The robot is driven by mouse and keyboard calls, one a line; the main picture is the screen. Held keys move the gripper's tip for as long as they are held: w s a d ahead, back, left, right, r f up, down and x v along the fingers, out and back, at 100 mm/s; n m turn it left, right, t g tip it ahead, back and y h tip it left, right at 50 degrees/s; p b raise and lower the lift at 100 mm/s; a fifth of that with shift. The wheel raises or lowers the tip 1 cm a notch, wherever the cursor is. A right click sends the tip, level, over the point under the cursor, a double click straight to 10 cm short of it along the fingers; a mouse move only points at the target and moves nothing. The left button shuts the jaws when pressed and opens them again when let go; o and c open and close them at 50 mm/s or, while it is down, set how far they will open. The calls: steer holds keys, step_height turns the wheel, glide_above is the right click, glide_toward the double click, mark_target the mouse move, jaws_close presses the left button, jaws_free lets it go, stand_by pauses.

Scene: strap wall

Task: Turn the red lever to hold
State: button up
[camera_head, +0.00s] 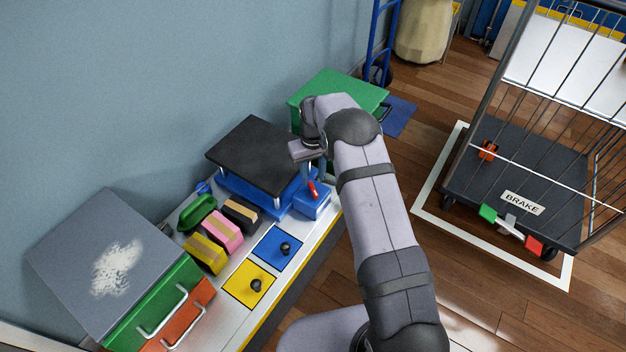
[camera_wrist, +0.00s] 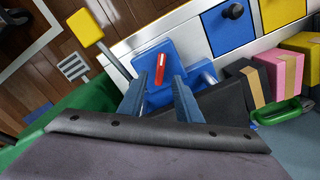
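The red lever (camera_head: 313,188) sits on a blue box (camera_head: 309,206) at the bench's right end, beside a black-topped blue press-like stand (camera_head: 259,153). In the wrist view the lever (camera_wrist: 161,69) stands nearly upright in the picture on the blue box top. My gripper (camera_wrist: 160,80) is open, with one finger to each side of the lever in that picture. Whether the fingertips are level with the lever or above it I cannot tell. In the head view my gripper (camera_head: 310,166) is just above the lever and partly hides it. No "hold" marking is legible.
Blue (camera_head: 277,248) and yellow (camera_head: 249,284) panels with black knobs lie to the front left. Strapped bundles (camera_head: 222,232) and a green handled item (camera_head: 197,213) lie left of them. A green box (camera_head: 335,95) stands behind my arm. A wire cart (camera_head: 520,170) is right.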

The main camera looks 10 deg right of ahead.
steer(key=shift+r, duration=1.3)
